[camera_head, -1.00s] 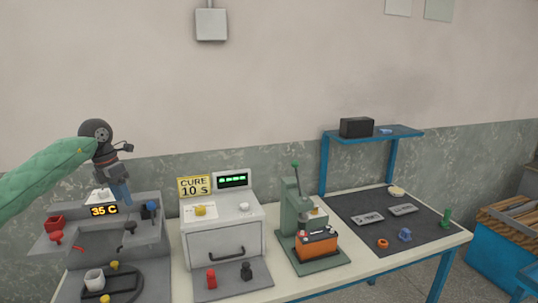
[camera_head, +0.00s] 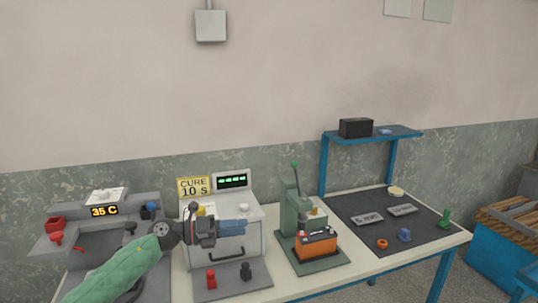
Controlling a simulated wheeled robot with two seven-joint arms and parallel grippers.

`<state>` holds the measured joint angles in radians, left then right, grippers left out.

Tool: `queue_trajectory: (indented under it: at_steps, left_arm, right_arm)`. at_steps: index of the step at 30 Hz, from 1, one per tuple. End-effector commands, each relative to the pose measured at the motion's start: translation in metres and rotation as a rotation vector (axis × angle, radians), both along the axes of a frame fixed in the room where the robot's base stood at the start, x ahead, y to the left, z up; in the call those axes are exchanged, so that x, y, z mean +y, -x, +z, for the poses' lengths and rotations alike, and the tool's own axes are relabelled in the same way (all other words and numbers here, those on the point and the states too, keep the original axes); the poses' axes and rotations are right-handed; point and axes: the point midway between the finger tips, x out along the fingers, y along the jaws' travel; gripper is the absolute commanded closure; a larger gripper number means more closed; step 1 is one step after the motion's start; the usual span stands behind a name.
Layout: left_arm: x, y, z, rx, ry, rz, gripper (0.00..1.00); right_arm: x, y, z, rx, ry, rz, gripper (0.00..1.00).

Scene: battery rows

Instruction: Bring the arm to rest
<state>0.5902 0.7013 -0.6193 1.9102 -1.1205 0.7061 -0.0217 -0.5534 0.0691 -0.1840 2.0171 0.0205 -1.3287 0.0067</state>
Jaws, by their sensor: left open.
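My left arm, in a green sleeve, comes in from the lower left of the head view. Its gripper (camera_head: 240,229) points to the right, with bluish fingers in front of the white curing oven (camera_head: 218,254). The gripper is open and I see nothing held between its fingers. It hides part of the oven's upper front and some of its top. I cannot tell whether it touches the oven. My right gripper is not in view.
The grey stepped station (camera_head: 90,243) with a "35 C" display stands at left, partly hidden by my arm. A dark mat (camera_head: 365,205) holds small parts.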

Motion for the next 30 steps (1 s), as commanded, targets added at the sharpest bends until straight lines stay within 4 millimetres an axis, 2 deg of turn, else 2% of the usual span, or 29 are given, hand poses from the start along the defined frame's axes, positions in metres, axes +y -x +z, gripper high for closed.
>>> queue_trajectory:
  at_steps: [3, 6, 11, 14, 19, 23, 26, 30]
  left_arm:
    - [-0.014, 0.011, 0.002, 0.073, 0.186, 0.074, 0.48]
    - [-0.016, 0.017, 0.005, 0.144, 0.338, 0.152, 0.48]
    - [-0.008, 0.023, 0.000, 0.281, 0.562, 0.294, 0.48]
    - [0.003, 0.027, -0.010, 0.378, 0.690, 0.394, 0.48]
    - [0.029, 0.036, -0.038, 0.560, 0.881, 0.582, 0.48]
    - [0.051, 0.048, -0.070, 0.715, 1.004, 0.737, 0.48]
    - [0.068, 0.062, -0.100, 0.839, 1.083, 0.862, 0.48]
    - [0.089, 0.091, -0.147, 1.024, 1.168, 1.047, 0.48]
  right_arm:
    - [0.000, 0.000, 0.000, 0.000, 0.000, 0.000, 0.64]
    - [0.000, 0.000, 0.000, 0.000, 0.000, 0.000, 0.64]
    - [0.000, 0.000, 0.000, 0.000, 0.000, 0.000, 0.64]
    - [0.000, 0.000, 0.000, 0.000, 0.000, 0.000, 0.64]
    - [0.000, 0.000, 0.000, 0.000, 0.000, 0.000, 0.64]
    - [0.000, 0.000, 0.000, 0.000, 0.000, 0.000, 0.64]
    - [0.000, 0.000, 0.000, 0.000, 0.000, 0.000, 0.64]
    - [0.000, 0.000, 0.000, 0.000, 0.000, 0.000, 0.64]
